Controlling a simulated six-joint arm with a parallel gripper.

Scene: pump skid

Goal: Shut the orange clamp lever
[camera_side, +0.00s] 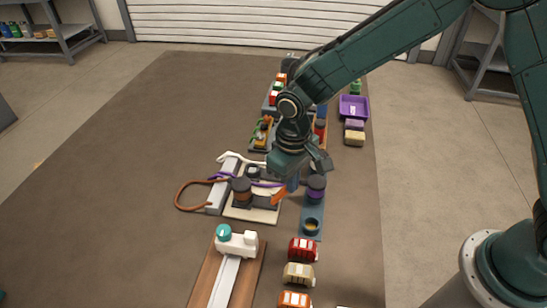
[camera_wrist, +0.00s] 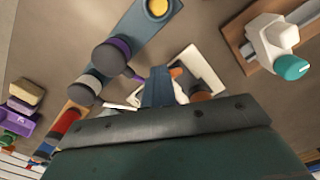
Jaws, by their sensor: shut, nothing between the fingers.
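The orange clamp lever (camera_side: 279,197) stands tilted at the right side of a cream base plate (camera_side: 265,216) in the side view. In the wrist view only a small orange piece of it (camera_wrist: 176,72) shows, just past my fingers. My gripper (camera_side: 292,187) is shut and empty, pointing down with its blue fingers just right of the lever's upper end. In the wrist view my gripper (camera_wrist: 158,72) covers part of the clamp and plate. I cannot tell whether the fingers touch the lever.
A dark cylinder with a purple band (camera_side: 316,188) stands on a blue plate (camera_side: 312,221) close to the right of my gripper. A brown-banded cylinder (camera_side: 241,190), a brown hose (camera_side: 178,195) and a purple cable lie left. A white fixture (camera_side: 237,243) is in front.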

